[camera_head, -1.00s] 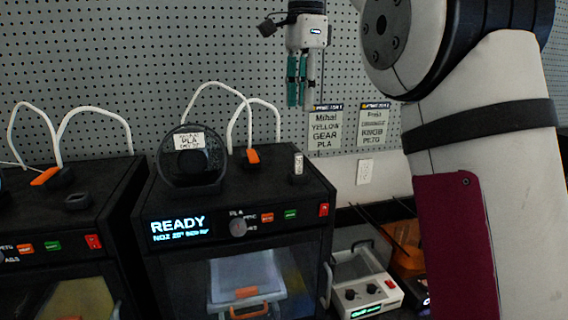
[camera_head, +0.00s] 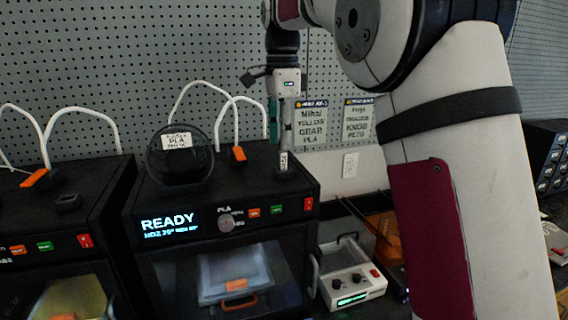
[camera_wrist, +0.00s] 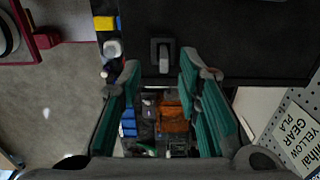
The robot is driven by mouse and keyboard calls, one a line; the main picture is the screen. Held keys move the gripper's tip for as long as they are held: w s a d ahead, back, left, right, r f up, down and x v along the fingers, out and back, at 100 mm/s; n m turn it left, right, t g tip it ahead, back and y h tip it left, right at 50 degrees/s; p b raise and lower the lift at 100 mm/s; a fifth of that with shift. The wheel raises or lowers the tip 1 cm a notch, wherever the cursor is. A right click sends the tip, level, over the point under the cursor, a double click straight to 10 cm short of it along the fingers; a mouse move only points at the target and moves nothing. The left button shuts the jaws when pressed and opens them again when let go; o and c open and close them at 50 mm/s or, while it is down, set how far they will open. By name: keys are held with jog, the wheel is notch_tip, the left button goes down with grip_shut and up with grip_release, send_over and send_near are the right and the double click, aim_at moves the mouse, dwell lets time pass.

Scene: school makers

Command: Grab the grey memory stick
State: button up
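The grey memory stick (camera_head: 283,162) stands upright in a small dark base on top of the right-hand black printer (camera_head: 249,166). In the wrist view, the memory stick (camera_wrist: 164,61) shows from above, just beyond my fingertips and roughly midway between them. My gripper (camera_head: 278,136) points down just above the memory stick in the head view. In the wrist view, its two teal fingers are spread apart (camera_wrist: 156,76) with nothing held between them. The stick's lower end is hidden in the base.
A dark filament spool (camera_head: 180,178) and white tubes with an orange clip (camera_head: 239,153) stand left of the stick. A pegboard wall (camera_head: 120,60) with paper labels (camera_head: 311,124) is behind. A white control box (camera_head: 352,283) sits lower right.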

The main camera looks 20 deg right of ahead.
aim_at(283, 154)
jog(key=shift+w+d+f+p, duration=0.15)
jog(key=shift+f+p, duration=0.3)
jog(key=shift+f, duration=0.8)
jog(key=shift+w+d+f+p, duration=0.1)
jog(key=shift+f+p, duration=0.3)
jog(key=shift+f, duration=0.85)
jog(key=shift+c, duration=0.3)
grip_shut()
